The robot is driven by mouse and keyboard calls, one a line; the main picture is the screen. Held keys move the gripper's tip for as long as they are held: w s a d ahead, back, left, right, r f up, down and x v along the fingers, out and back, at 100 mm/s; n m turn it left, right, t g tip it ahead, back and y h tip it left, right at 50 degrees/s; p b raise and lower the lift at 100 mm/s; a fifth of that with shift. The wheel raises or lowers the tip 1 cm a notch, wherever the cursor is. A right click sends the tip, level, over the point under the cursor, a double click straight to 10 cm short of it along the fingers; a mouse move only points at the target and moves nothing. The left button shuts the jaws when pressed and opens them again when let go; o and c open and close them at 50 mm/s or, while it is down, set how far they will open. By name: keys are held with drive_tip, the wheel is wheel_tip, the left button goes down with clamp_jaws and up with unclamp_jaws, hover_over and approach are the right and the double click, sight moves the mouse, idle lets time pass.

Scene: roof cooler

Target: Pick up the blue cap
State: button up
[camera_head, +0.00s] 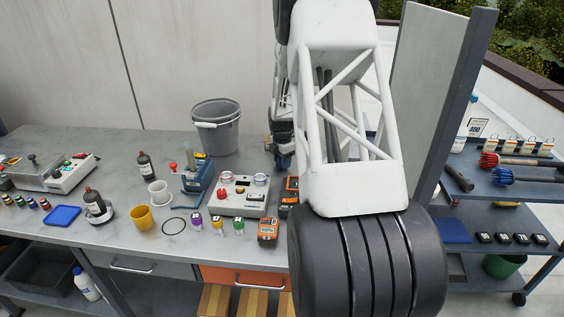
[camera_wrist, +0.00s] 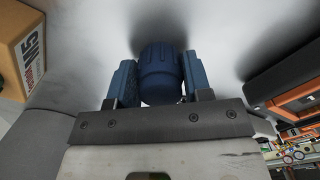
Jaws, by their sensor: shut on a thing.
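The blue cap (camera_wrist: 160,73) is a ribbed, rounded blue piece in the middle of the wrist view. My gripper (camera_wrist: 159,80) has its two blue-padded fingers on either side of it and is shut on it. A pale grey surface lies behind the cap; I cannot tell whether the cap touches it. In the head view my gripper (camera_head: 284,158) is partly hidden behind my white arm, above the back of the grey bench, and the cap cannot be made out clearly there.
A grey bucket (camera_head: 216,128) stands on the bench (camera_head: 120,150) left of my gripper. A control box (camera_head: 243,194) and orange meters (camera_head: 268,231) are in front. A cardboard box (camera_wrist: 20,48) shows at the wrist view's left, an orange-black case (camera_wrist: 290,95) at its right.

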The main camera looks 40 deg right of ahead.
drive_tip(key=shift+r, duration=0.1)
drive_tip(key=shift+r, duration=4.9)
